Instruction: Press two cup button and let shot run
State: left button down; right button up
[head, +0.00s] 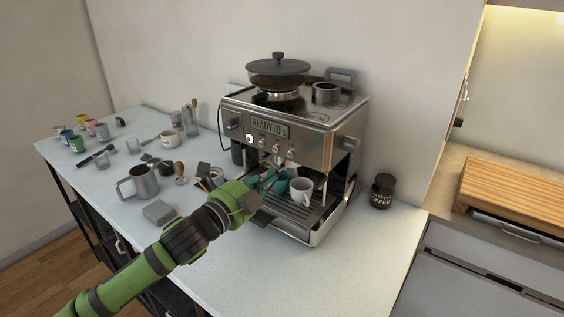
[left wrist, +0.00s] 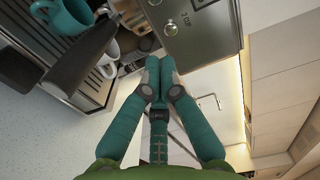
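The espresso machine (head: 312,150) stands on the counter, its display (head: 270,126) reading "READY 0 s". A row of small round buttons (head: 276,149) sits below the display. In the left wrist view the two cup button (left wrist: 171,26), labelled "2 CUP", is on the steel front panel (left wrist: 205,35). My left gripper (left wrist: 159,62) has its teal fingers together and empty, its tips just short of the panel below that button; contact is not visible. A white cup (head: 301,190) and a teal cup (left wrist: 66,14) stand on the drip tray (head: 290,224). A dark portafilter handle (left wrist: 82,58) sticks out above them. My right gripper is out of view.
A steel pitcher (head: 144,182), a grey block (head: 159,212) and several small cups and tools stand on the counter left of the machine. A dark coffee jar (head: 382,191) is to its right. The front counter (head: 330,275) is clear.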

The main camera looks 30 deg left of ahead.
aim_at(292, 159)
pick_arm(q)
jog(key=w, duration=0.1)
jog(key=w+p, duration=0.1)
jog(key=w, duration=0.2)
jog(key=shift+w+d+r+p, duration=0.15)
jog(key=shift+d+p, duration=0.15)
jog(key=shift+d, duration=0.05)
jog(key=shift+w+d, duration=0.1)
jog(key=shift+w, duration=0.65)
jog(key=shift+f, duration=0.2)
